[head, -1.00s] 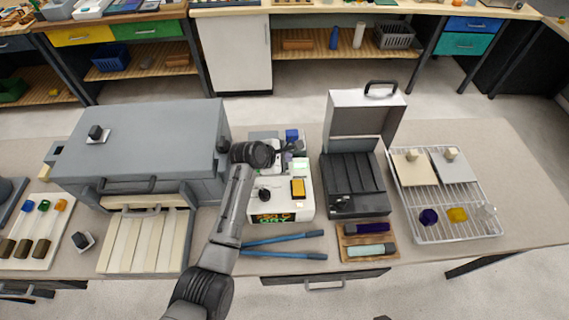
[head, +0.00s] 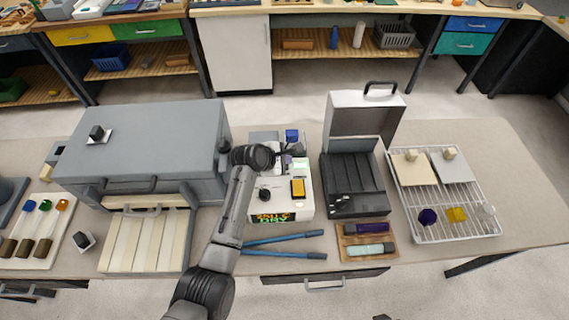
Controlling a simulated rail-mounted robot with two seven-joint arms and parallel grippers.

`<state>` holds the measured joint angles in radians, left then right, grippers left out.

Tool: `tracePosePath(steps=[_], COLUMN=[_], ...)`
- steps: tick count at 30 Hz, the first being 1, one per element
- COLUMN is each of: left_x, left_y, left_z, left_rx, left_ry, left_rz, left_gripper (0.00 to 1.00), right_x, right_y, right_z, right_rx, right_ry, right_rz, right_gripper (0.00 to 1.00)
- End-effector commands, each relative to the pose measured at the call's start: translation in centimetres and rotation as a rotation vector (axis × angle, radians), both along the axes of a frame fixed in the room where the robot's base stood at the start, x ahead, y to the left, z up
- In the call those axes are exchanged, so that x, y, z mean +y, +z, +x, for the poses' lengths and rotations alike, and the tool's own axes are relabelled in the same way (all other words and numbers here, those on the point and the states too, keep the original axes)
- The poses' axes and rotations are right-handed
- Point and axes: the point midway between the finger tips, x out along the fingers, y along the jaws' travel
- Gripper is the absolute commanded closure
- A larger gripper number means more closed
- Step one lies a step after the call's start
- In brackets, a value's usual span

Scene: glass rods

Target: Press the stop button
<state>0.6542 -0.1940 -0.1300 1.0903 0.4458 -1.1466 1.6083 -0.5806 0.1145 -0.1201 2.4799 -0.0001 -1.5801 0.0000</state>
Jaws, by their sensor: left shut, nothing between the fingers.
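A white control unit (head: 282,207) stands mid-table, with a lit display (head: 272,217) on its front edge. On its top are a yellow-orange square button (head: 298,188) in a dark frame, a black knob (head: 264,194) and, at the back, a blue block (head: 292,135). I cannot read which control is the stop button. My left gripper (head: 297,150) is shut and empty over the back part of the unit, just in front of the blue block and behind the yellow-orange button. Whether it touches anything is unclear. My right gripper is out of view.
A grey oven-like box (head: 150,140) with a slatted tray stands left. An open dark case (head: 352,185) stands right of the unit, then a wire rack (head: 465,232). Two blue rods (head: 285,253) lie in front. The table's front right is clear.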

Motion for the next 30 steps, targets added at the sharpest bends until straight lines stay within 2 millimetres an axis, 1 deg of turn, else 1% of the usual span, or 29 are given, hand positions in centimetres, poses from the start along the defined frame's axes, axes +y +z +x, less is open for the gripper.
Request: tracePosePath(steps=[21,30], left_x=[-0.02,-0.01], left_y=[-0.88,-0.86], left_z=[-0.04,-0.04], left_rx=[0.001,0.001], left_ry=[0.000,-0.001], left_rz=[0.000,0.000], left_gripper=[1.00,1.00], right_x=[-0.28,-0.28], right_y=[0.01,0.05], right_z=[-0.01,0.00], right_rx=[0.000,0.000], right_ry=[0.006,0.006], right_rz=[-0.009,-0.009], right_gripper=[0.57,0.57])
